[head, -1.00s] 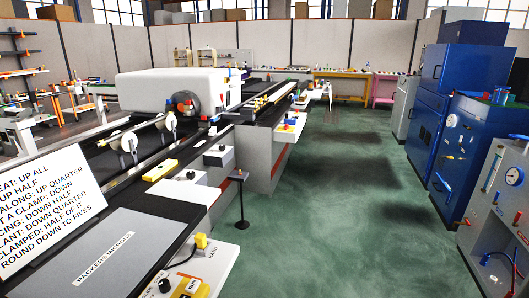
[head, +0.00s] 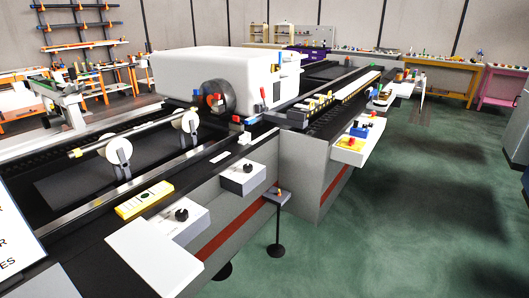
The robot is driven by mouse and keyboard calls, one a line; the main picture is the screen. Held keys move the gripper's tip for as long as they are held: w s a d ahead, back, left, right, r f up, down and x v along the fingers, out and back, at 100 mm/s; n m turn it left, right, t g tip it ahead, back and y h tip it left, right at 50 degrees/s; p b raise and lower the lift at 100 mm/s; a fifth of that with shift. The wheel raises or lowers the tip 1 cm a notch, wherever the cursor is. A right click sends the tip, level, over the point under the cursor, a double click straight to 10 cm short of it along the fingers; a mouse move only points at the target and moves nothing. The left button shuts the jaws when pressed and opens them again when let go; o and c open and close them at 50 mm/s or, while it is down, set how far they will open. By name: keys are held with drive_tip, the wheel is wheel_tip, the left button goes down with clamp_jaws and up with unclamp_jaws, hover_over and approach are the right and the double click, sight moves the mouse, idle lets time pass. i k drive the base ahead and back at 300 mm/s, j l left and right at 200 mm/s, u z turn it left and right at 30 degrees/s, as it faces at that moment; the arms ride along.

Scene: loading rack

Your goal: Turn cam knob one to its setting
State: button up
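Two black knobs show in the head view on the near side of the long machine. One knob (head: 181,215) is on the white-grey ledge at the lower middle. The other knob (head: 249,167) is on a small grey box (head: 243,181) farther along. I cannot read any label or setting, so I cannot tell which is cam knob one. My gripper is not in view.
The long machine bed (head: 70,195) carries two white rollers (head: 117,150) and a white housing (head: 215,75). A yellow block (head: 144,199) lies on its edge. A small post stand (head: 278,249) is on the green floor (head: 390,230). The floor at right is clear.

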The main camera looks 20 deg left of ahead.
sight(248, 167)
drive_tip(key=i+u, duration=0.1)
drive_tip(key=i, duration=0.5)
drive_tip(key=i+l+u, duration=0.1)
drive_tip(key=i, duration=0.5)
drive_tip(key=i+l+u, duration=0.1)
drive_tip(key=i, duration=0.45)
